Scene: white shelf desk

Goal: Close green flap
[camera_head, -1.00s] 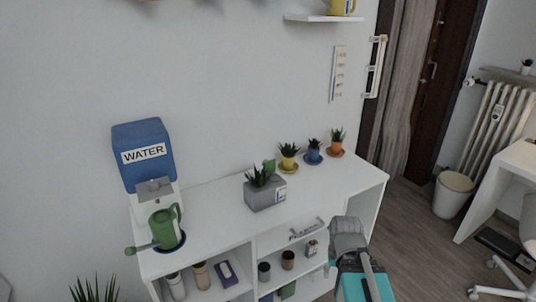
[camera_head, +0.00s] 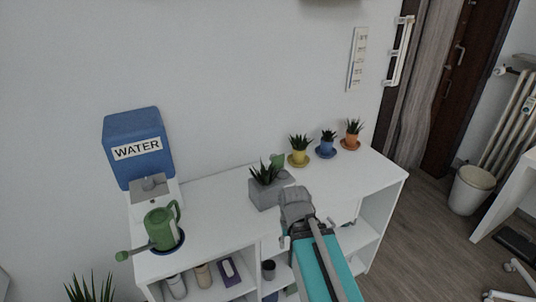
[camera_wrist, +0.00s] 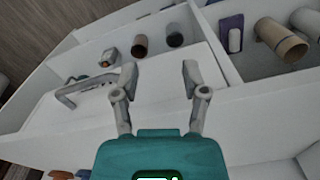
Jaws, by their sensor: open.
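No flap that is clearly green shows. A small flat green piece (camera_head: 277,160) stands up behind the plant in the grey planter box (camera_head: 264,194) on the desk top; I cannot tell whether it is the flap. A white front panel with a grey handle (camera_wrist: 88,90) shows in the wrist view, below the jars in that picture. My gripper (camera_head: 297,196) is in front of the desk, close to the planter in the head view, and hides much of this panel there. In the wrist view my gripper (camera_wrist: 159,75) is open and empty, its fingers over the panel.
The white desk (camera_head: 215,195) holds a blue water dispenser (camera_head: 139,148), a green watering can (camera_head: 163,226) and several small potted plants. Below, open compartments hold jars and a purple box (camera_head: 229,269). Floor is free at the right, before a bin (camera_head: 470,190).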

